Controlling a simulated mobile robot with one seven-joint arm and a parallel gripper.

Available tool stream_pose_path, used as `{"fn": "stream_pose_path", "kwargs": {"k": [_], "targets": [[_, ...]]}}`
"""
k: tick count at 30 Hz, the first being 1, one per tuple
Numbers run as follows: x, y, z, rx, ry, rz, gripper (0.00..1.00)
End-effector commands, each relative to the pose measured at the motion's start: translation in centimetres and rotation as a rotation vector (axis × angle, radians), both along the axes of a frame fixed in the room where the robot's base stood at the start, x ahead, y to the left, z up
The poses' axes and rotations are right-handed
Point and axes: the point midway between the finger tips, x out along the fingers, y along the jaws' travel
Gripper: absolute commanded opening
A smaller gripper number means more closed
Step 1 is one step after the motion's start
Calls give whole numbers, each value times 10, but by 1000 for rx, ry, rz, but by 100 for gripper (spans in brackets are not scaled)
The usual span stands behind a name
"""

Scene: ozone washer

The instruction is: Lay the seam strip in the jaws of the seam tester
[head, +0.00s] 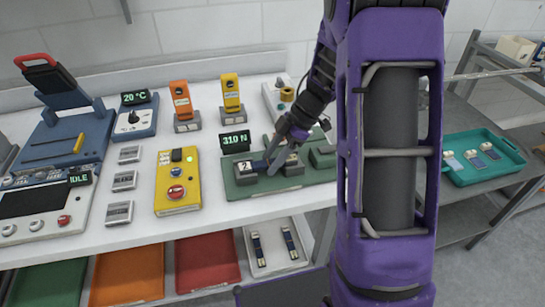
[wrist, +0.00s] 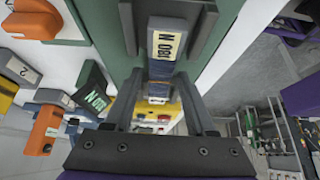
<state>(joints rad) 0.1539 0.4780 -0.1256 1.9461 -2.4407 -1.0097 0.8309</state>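The seam strip (wrist: 160,68) is dark blue with pale labelled ends. In the wrist view it runs between my two fingers, and its far label lies between the dark side walls of a grey jaw (wrist: 203,32). The seam tester (head: 235,189) is a green base with grey blocks; its display reads 310 N. In the head view the strip's pale ends show over two of the blocks. My gripper (head: 268,160) is over the middle of the strip.
A yellow control box (head: 178,196) stands left of the tester, with orange (head: 182,103) and yellow (head: 231,97) upright devices behind. A teal tray (head: 511,160) with more strips is on the right-hand shelf. Coloured trays and a white tray (head: 290,266) sit below the bench.

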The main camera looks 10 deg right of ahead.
Motion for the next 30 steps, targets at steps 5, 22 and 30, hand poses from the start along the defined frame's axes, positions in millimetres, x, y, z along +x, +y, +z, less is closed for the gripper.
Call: {"fn": "stream_pose_path", "kwargs": {"k": [5, 22, 30], "targets": [[0, 0, 0, 0, 0, 0, 66], [1, -33, 60, -2, -4, -1, 66], [1, -57, 96, -1, -2, 0, 66]]}}
